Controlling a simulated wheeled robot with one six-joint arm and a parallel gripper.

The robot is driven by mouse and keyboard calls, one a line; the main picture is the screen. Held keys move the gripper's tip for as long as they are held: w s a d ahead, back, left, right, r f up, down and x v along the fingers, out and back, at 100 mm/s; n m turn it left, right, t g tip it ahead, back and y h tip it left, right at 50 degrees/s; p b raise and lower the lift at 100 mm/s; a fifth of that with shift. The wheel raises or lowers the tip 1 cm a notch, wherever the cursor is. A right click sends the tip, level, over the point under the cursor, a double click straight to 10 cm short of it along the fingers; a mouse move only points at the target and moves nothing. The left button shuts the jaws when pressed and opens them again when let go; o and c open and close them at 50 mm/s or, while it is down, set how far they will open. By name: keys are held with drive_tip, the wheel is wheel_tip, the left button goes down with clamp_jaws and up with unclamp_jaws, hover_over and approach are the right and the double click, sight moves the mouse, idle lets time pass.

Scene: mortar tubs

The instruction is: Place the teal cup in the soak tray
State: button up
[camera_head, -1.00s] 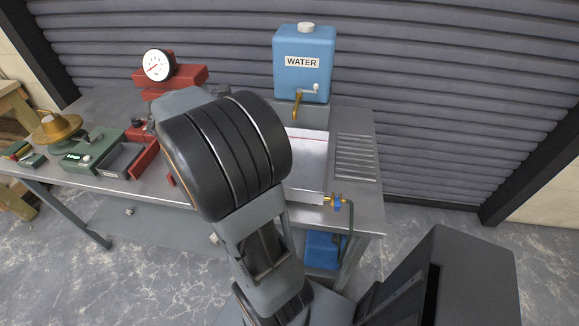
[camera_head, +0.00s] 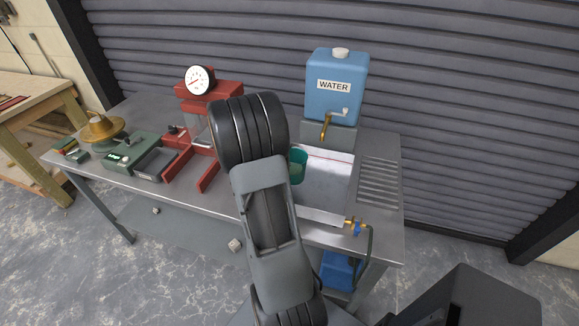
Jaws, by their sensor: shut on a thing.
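The teal cup (camera_head: 298,167) shows just right of my arm's dark round joint, and its left part is hidden behind my arm. It looks upright, at the left side of the soak tray (camera_head: 328,180), a pale shallow basin under the brass tap. I cannot tell whether the cup hangs above the tray or rests in it. My gripper is hidden behind my own arm, so its fingers and their hold do not show.
A blue water tank (camera_head: 337,85) with a brass tap (camera_head: 325,127) stands behind the tray. Ribbed drainboard (camera_head: 378,180) on the right is clear. A red gauge device (camera_head: 200,95), a green scale (camera_head: 130,152) and a brass dish device (camera_head: 103,129) stand left. A valve (camera_head: 355,226) sticks out in front.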

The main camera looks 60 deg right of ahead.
drive_tip(key=shift+w+d+f, duration=0.3)
drive_tip(key=shift+d+f, duration=0.05)
drive_tip(key=shift+f, duration=0.2)
drive_tip(key=shift+w+d+f, duration=0.3)
drive_tip(key=shift+d+f, duration=0.05)
drive_tip(key=shift+f, duration=0.2)
wheel_tip(320, 180, down, 3)
drive_tip(key=shift+w+d+r+p, duration=0.1)
drive_tip(key=shift+w+d+p, duration=0.05)
drive_tip(key=shift+p, duration=0.4)
drive_tip(key=shift+f, duration=0.35)
drive_tip(key=shift+f, duration=0.2)
drive_tip(key=o, duration=0.7)
drive_tip(key=shift+r, duration=0.15)
